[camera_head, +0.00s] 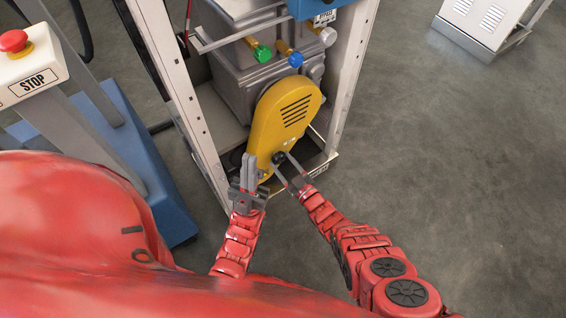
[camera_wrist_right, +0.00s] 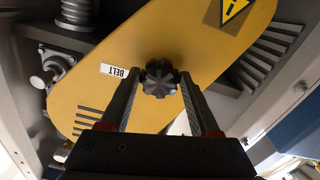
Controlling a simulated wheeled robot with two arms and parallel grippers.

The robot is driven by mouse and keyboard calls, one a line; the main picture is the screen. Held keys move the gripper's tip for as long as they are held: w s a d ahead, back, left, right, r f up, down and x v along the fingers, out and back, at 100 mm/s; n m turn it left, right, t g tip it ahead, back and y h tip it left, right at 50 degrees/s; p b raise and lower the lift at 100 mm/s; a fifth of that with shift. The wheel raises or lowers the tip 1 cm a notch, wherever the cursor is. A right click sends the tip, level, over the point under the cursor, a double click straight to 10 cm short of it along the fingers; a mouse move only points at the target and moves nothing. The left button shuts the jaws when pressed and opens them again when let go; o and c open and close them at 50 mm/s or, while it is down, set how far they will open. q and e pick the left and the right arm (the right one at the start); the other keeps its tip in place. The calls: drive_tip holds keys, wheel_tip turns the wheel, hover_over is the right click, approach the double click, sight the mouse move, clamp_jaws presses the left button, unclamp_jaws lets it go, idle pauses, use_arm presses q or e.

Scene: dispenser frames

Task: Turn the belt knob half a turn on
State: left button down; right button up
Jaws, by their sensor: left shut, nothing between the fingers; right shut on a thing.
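The belt knob (camera_wrist_right: 160,79) is a dark lobed knob on a yellow cover (camera_wrist_right: 200,40), beside a white label reading BELT that appears upside down in the right wrist view. In the head view the knob (camera_head: 278,157) sits near the lower end of the yellow cover (camera_head: 284,112). My right gripper (camera_wrist_right: 162,88) has one finger on each side of the knob and is shut on it. My right gripper also shows in the head view (camera_head: 283,162). My left gripper (camera_head: 249,166) is shut and empty, just left of the cover's lower end.
A metal frame post (camera_head: 187,100) stands left of the cover, another (camera_head: 350,80) right. Green (camera_head: 262,53), blue (camera_head: 295,59) and grey knobs sit above. A red STOP button (camera_head: 14,41) is at upper left. Open floor (camera_head: 460,170) lies to the right.

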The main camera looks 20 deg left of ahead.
drive_tip(key=shift+f+m, duration=0.1)
drive_tip(key=shift+m, duration=0.7)
drive_tip(key=shift+m+b, duration=0.4)
drive_tip(key=shift+m, duration=1)
drive_tip(key=o, duration=1.4)
drive_tip(key=shift+c, duration=0.2)
drive_tip(key=shift+s, duration=0.1)
drive_tip(key=p+v, duration=0.6)
drive_tip(key=v, duration=1.1)
